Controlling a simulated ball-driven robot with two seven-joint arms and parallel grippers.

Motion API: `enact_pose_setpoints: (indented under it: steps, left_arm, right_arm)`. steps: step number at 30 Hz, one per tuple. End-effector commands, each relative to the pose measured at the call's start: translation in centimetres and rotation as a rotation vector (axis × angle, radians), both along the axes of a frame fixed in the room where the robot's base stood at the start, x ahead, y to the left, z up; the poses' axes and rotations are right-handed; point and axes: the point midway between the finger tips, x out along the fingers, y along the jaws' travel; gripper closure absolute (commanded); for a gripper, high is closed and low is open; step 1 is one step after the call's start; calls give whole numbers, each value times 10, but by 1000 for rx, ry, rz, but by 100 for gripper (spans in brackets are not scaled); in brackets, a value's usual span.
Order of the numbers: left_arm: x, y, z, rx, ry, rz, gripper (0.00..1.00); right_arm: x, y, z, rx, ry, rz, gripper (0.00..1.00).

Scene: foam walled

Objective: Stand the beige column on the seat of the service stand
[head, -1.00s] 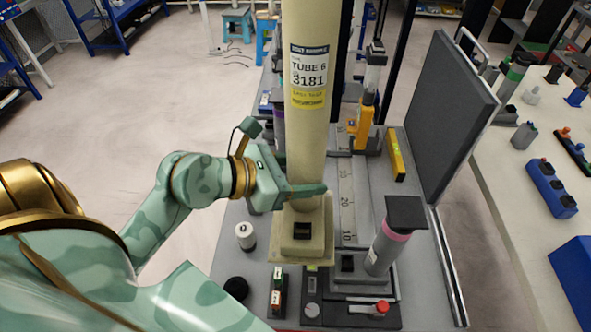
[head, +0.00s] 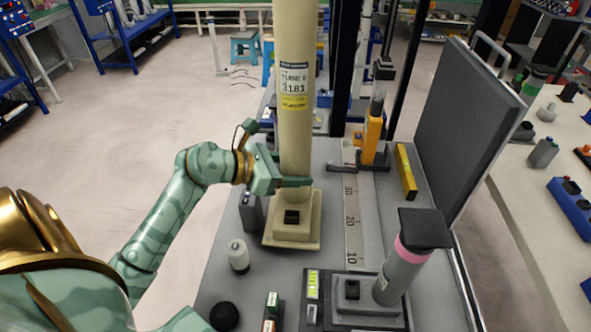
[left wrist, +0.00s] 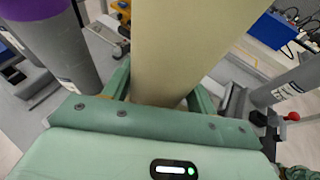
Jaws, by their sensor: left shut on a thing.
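The beige column (head: 295,140) is tall and upright, with a label reading TUBE 6 3181 and a square beige foot (head: 291,232). My left gripper (head: 296,183) is shut around its lower shaft, just above the foot. The left wrist view shows the beige shaft (left wrist: 190,50) between the two green fingers (left wrist: 160,92). I cannot tell whether the foot touches the bench or hangs just above it. A grey stand-like base (head: 350,308) with a small dark block lies at the front, right of the foot; I cannot tell whether it is the service stand. My right gripper is not shown.
A grey column with a pink ring and black cap (head: 405,260) stands right of the beige foot. A white spool (head: 238,255) and black knob (head: 224,316) are at front left.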

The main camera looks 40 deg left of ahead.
Motion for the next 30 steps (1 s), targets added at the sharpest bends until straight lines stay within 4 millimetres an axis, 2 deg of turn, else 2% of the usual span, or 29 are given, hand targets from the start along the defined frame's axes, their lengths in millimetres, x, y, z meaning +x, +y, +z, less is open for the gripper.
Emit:
enact_pose_setpoints:
  steps: [3,6,19,20,21,22,30]
  left_arm:
    - [0,-1,-19,-5,-3,1,100]
    - [0,-1,-26,-3,-4,0,100]
    - [0,-1,-29,-1,-5,-1,100]
    - [-1,-1,-31,0,0,-1,34]
    - [-1,-1,-31,0,0,-1,23]
    - [-1,-1,-31,0,0,-1,21]
    - [-1,-1,-30,-1,1,-1,21]
  right_arm:
    - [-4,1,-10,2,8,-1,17]
    - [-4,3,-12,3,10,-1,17]
    - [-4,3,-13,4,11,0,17]
    - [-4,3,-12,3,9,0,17]
    - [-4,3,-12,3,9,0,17]
    - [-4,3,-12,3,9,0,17]
    - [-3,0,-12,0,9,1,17]
